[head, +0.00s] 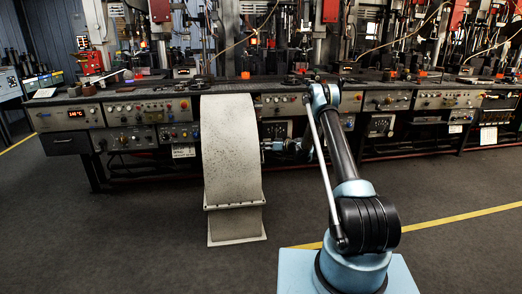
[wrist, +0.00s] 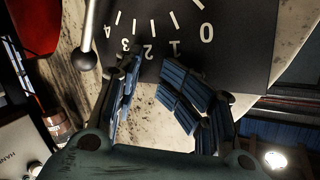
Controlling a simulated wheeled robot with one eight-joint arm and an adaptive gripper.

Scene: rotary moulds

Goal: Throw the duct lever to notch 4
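The duct (head: 230,150) is a tall, speckled, pale curved piece in the middle of the head view. In the wrist view its black notch plate (wrist: 245,40) carries white marks and numbers 0 to 4, with 4 at the left. The duct lever (wrist: 85,59) is a metal rod with a dark ball end, left of the number 4; its pivot is out of frame. My gripper (wrist: 152,76) has blue padded fingers, spread apart and empty, over the plate's lower edge. The lever is outside the fingers, to their left. In the head view my gripper (head: 280,147) is small beside the duct's right side.
A long workbench (head: 110,110) with panels and machines runs behind the duct. A red object (wrist: 35,25) and a white labelled box (wrist: 18,150) show at the left of the wrist view. Grey floor (head: 130,220) is open in front.

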